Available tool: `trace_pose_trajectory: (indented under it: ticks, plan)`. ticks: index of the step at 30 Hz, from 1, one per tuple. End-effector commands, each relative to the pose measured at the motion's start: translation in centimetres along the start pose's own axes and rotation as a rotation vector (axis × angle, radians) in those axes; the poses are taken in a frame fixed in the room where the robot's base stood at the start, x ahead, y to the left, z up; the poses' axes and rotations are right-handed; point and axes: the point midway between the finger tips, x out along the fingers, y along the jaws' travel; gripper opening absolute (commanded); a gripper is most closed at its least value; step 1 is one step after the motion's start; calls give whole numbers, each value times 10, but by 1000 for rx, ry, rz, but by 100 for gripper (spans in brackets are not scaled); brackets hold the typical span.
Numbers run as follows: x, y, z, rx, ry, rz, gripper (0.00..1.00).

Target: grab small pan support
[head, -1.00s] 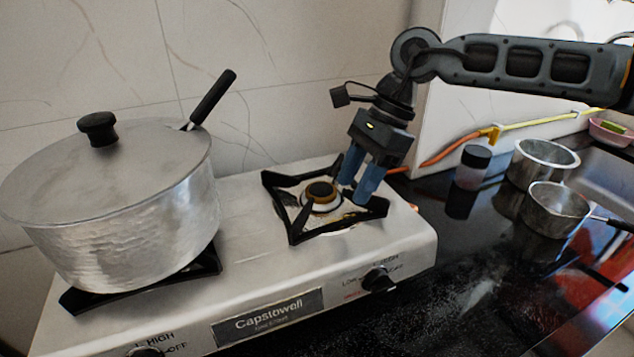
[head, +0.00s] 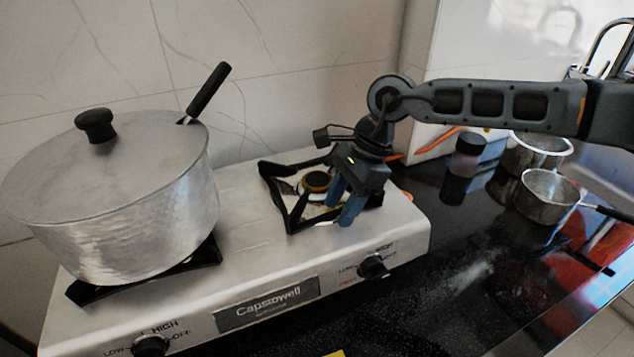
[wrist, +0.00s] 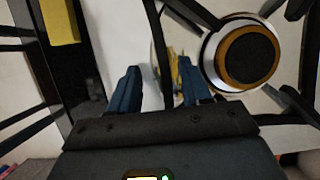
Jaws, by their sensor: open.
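The small pan support (head: 279,198) is the black metal frame around the right burner (head: 317,181) of the silver stove (head: 240,237). My gripper (head: 342,207) is pointed down at the support's front right part, its blue fingers apart. In the wrist view, a dark bar of the support (wrist: 156,35) runs between the two fingers of my gripper (wrist: 158,72), with the burner cap (wrist: 246,55) to the right. The fingers hide part of the support in the head view. I cannot tell whether they touch it.
A large lidded pot (head: 120,200) stands on the left burner. A black knob (head: 373,265) sits on the stove front below my gripper. Right of the stove are a jar (head: 468,157) and metal pans (head: 545,197) on the black counter. A tiled wall is behind.

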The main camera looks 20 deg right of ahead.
Motion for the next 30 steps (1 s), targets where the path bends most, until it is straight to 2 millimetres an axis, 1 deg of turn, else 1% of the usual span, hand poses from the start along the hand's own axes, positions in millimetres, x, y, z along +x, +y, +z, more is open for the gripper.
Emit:
trace_pose_trajectory:
  ticks: [1, 2, 15, 16, 30]
  plan:
    - [0, 0, 0, 0, 0, 0, 47]
    - [0, 0, 0, 0, 0, 0, 44]
    - [0, 0, 0, 0, 0, 0, 2]
    - [0, 0, 0, 0, 0, 0, 0]
    - [-2, -1, 1, -1, -1, -2, 0]
